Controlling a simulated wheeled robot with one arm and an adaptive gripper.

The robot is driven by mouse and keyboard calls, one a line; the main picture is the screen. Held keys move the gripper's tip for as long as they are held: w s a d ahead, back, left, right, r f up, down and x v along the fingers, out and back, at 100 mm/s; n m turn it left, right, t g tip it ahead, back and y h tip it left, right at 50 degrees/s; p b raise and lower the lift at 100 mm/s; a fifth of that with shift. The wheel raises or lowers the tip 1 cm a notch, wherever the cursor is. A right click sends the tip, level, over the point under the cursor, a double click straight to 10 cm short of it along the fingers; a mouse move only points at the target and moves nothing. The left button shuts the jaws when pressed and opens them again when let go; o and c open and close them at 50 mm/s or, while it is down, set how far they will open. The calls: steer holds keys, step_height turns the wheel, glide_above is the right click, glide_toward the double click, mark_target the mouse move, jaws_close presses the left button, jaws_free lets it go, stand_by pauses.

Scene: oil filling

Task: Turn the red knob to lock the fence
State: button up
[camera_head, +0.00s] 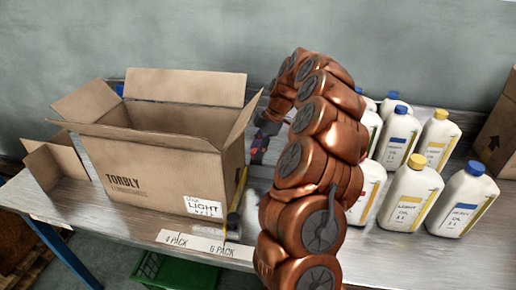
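My copper-coloured arm arches over the middle of the table. My gripper (262,138) is a dark shape at the arm's far end, just right of the large cardboard box, and is mostly hidden by the arm. I cannot tell whether its fingers are open or shut. A small reddish patch (257,156) shows right under the gripper and may be the red knob; whether they touch is unclear. A thin yellow and dark bar (239,190) runs along the right side of the box, likely the fence. Its front end is at a dark cylindrical part (233,226).
The large open cardboard box (150,170) stands left of the fence, with a smaller open box (55,162) farther left. Several white oil bottles (409,195) with yellow or blue caps stand on the right. A label strip (205,246) lies at the table's front edge; a green crate (175,272) is below.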

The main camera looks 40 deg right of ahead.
steer(key=c, duration=0.7)
steer(key=shift+f+b, duration=0.1)
steer(key=shift+b, duration=0.25)
steer(key=m+t+b, duration=0.1)
steer(key=m+b, duration=0.2)
steer(key=shift+s+a+f+m+h+b, duration=0.1)
steer(key=shift+m+h+b, duration=0.25)
steer(key=shift+m+h, duration=0.05)
steer(key=m+t+b, duration=0.1)
steer(key=m+b, duration=0.1)
steer(key=shift+m+h, duration=0.3)
steer(key=shift+h, duration=0.1)
steer(key=shift+a+r+m+h+b, duration=0.15)
steer(key=shift+m+h+b, duration=0.3)
steer(key=shift+m, duration=0.5)
steer(key=shift+d+r+m+h+b, duration=0.1)
steer(key=shift+m+h+b, duration=0.15)
steer(key=shift+m+b, duration=0.5)
steer(key=shift+m+t, duration=0.3)
steer(key=o, duration=1.1)
steer(key=shift+a, duration=0.1)
